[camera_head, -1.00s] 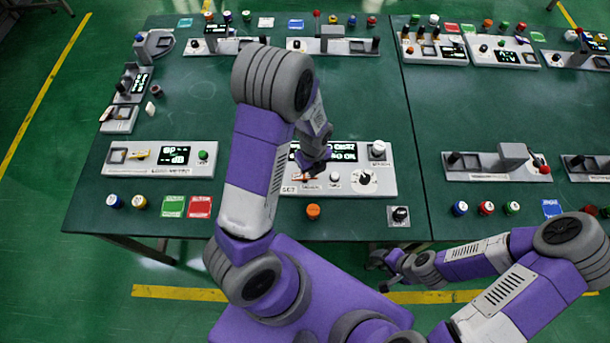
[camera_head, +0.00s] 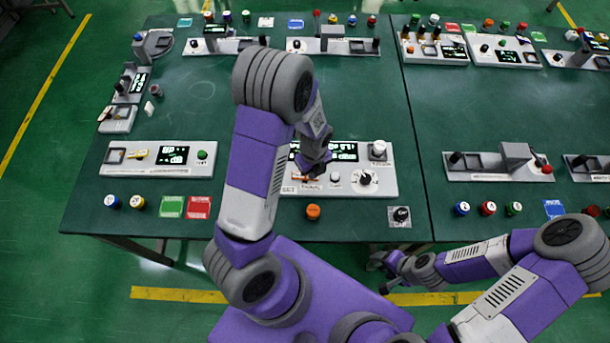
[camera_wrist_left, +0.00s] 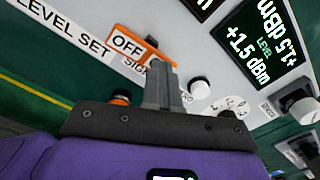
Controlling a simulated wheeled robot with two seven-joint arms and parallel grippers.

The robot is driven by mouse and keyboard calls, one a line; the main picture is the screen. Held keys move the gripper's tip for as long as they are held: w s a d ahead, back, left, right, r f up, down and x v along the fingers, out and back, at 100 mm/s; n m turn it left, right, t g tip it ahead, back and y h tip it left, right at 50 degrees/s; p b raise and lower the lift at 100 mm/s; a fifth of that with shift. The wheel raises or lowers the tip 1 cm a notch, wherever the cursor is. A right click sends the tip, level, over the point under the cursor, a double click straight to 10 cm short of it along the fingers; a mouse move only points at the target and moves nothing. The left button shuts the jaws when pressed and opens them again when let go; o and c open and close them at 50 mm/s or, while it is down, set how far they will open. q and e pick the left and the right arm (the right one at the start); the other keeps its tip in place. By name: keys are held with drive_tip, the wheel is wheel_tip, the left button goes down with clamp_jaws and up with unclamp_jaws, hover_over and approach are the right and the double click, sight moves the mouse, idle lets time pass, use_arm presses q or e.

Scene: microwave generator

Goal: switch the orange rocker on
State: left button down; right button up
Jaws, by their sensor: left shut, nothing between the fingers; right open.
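The orange rocker (camera_wrist_left: 136,33) is on the pale instrument panel in the left wrist view, with an OFF label (camera_wrist_left: 127,43) at it. My left gripper (camera_wrist_left: 160,68) is shut and empty, its fingertips at the rocker's edge and hiding part of it. I cannot tell whether they touch. In the head view my left gripper (camera_head: 312,172) is over the left part of the panel (camera_head: 385,190), and my arm hides much of the rocker. My right gripper (camera_head: 384,264) is open, low in front of the table's front edge.
The panel also has a lit display (camera_wrist_left: 262,42), a white button (camera_wrist_left: 199,89) and a black knob (camera_head: 365,178). A loose orange knob (camera_head: 313,212) stands in front of it. Another panel (camera_head: 130,160) is to the left. The table's middle is clear.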

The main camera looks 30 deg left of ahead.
wheel_tip(320, 180, up, 6)
drive_tip(key=p, duration=0.5)
drive_tip(key=shift+f, duration=0.25)
idle(0.5)
